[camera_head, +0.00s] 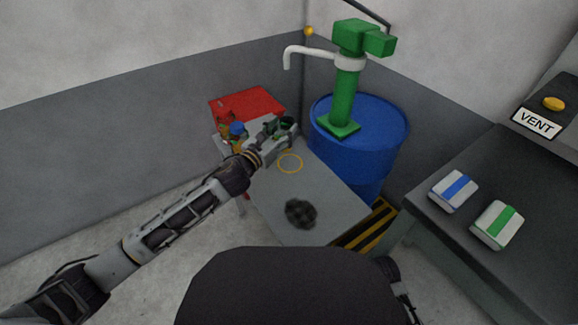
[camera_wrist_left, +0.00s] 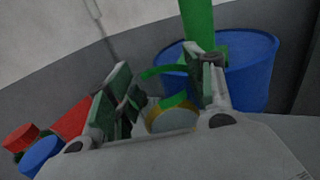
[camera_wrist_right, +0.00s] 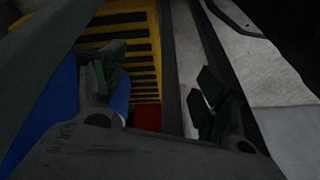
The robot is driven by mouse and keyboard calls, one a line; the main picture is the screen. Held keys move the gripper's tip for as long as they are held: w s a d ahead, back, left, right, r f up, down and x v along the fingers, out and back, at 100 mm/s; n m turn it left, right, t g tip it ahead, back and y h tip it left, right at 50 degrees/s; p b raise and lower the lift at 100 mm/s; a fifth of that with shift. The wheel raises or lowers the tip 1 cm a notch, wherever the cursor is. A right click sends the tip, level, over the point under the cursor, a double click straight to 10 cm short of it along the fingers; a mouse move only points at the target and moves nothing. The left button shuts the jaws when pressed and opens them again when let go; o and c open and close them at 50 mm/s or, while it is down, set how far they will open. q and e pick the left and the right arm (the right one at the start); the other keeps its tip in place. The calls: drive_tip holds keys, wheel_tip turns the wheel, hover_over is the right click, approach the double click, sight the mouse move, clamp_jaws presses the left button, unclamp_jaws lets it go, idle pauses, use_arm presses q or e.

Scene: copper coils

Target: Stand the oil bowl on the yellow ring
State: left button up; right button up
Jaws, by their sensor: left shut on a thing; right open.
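The yellow ring (camera_head: 290,163) lies flat on the grey table top (camera_head: 330,190). My left gripper (camera_head: 284,128) is beyond the ring, towards the table's back. In the left wrist view, green bands (camera_wrist_left: 165,72) show between the fingers. A round yellow-edged shape with a pale middle (camera_wrist_left: 172,118) also shows there; I cannot tell whether it belongs to the bowl. My right gripper (camera_wrist_right: 160,100) is open and empty, away from the ring.
A red box (camera_head: 246,103) and small coloured items, one with a blue top (camera_head: 237,129), stand left of my left gripper. A dark round patterned thing (camera_head: 300,213) lies nearer. A blue drum (camera_head: 365,150) with a green pump (camera_head: 346,95) stands behind right.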

sight(289, 127)
use_arm(q)
drive_tip(key=shift+w+d+f+m+h+b, duration=0.1)
drive_tip(key=shift+w+d+m+h+b, duration=0.25)
drive_tip(key=shift+w+d+b, duration=0.35)
drive_tip(key=shift+w+d+g+h+b, duration=0.3)
drive_tip(key=shift+w+d+g, duration=0.1)
drive_tip(key=shift+d, duration=0.15)
use_arm(e)
drive_tip(key=shift+s+a+r, duration=0.15)
drive_tip(key=shift+a+r, duration=0.05)
drive_tip(key=shift+r, duration=0.85)
drive_tip(key=shift+s+a+r, duration=0.15)
drive_tip(key=shift+a+r, duration=0.05)
drive_tip(key=shift+r, duration=0.8)
use_arm(q)
wheel_tip(289, 127, down, 6)
drive_tip(key=b, duration=0.2)
drive_tip(key=shift+b, duration=0.4)
use_arm(e)
wheel_tip(289, 127, down, 6)
drive_tip(key=a+t+y, duration=0.1)
drive_tip(key=shift+w+a, duration=0.35)
drive_tip(key=shift+w, duration=0.05)
use_arm(q)
drive_tip(key=shift+s+f, duration=0.1)
